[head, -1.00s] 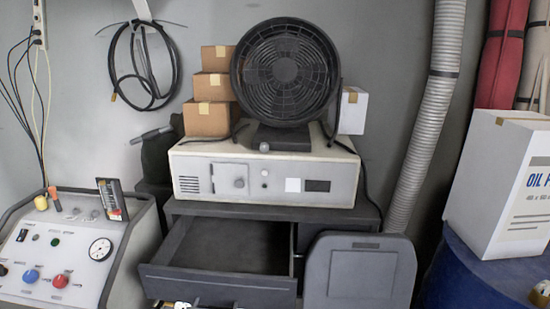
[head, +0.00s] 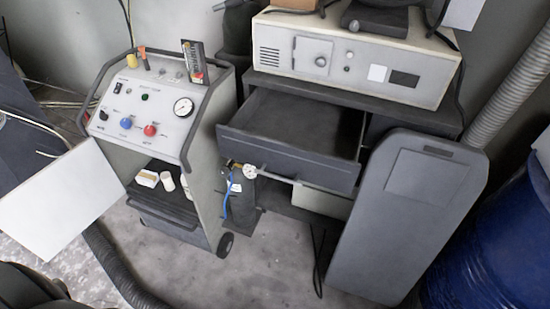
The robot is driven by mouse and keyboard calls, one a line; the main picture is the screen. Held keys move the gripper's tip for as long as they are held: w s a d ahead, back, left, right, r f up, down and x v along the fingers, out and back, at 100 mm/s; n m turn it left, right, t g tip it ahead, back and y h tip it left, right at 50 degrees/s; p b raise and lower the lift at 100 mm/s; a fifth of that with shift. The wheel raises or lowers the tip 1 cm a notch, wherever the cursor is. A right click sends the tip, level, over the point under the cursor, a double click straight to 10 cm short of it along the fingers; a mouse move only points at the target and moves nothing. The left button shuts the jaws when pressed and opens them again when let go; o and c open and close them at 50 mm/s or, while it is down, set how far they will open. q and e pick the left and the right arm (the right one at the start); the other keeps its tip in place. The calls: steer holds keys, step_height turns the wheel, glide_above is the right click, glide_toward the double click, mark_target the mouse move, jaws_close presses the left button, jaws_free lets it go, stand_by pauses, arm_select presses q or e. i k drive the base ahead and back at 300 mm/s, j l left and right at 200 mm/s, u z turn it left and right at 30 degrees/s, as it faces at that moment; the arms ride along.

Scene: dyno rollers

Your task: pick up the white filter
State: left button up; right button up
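On the lower shelf of the machine cart (head: 150,115) are small items: a white and yellow box (head: 147,179), a short white cylinder (head: 167,181) and another pale item (head: 185,187) beside it. The white cylinder may be the white filter, but it is too small to tell for sure. Neither of my grippers can be made out in the head view.
An empty open drawer (head: 290,140) juts from the dark cabinet, with a gauge and bottle (head: 243,190) below. A grey panel (head: 405,215) stands at right beside a blue drum (head: 490,250). A white board (head: 60,205) is at left. Floor between is mostly clear.

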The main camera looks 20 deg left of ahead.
mark_target(166, 177)
steer(key=u, duration=1.6)
